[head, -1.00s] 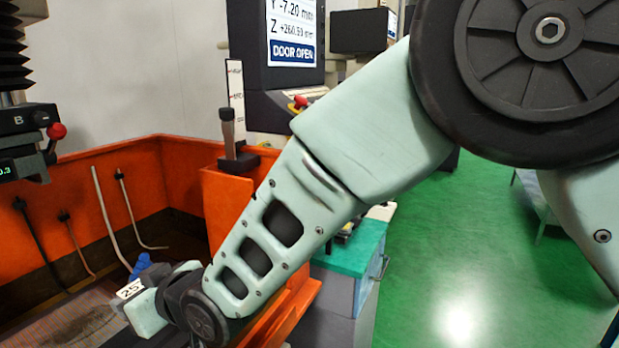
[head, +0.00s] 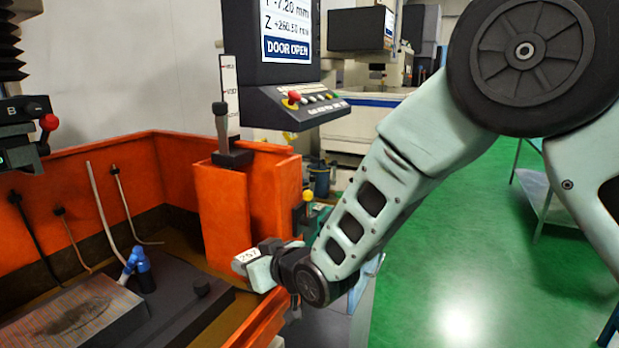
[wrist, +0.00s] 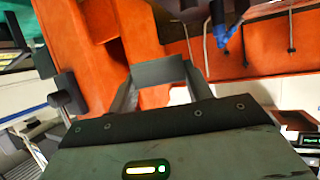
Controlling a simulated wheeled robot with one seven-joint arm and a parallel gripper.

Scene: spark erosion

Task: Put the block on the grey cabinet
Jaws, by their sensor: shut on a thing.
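The block (wrist: 160,72) is a plain grey piece between the two fingers of my gripper (wrist: 158,88) in the wrist view. My gripper is shut on it. In the head view my gripper (head: 255,266) is above the orange tank's right rim, and the block cannot be made out there. The grey cabinet (head: 338,326) stands on the floor just right of the tank, below and right of my gripper. My arm hides much of it, including most of its teal top.
The orange tank (head: 225,215) holds a dark worktable (head: 180,315) with a blue nozzle (head: 140,268) and thin hoses. A control console (head: 290,105) hangs behind the tank. Green floor (head: 460,270) is open at right, with a light table (head: 535,190) beyond.

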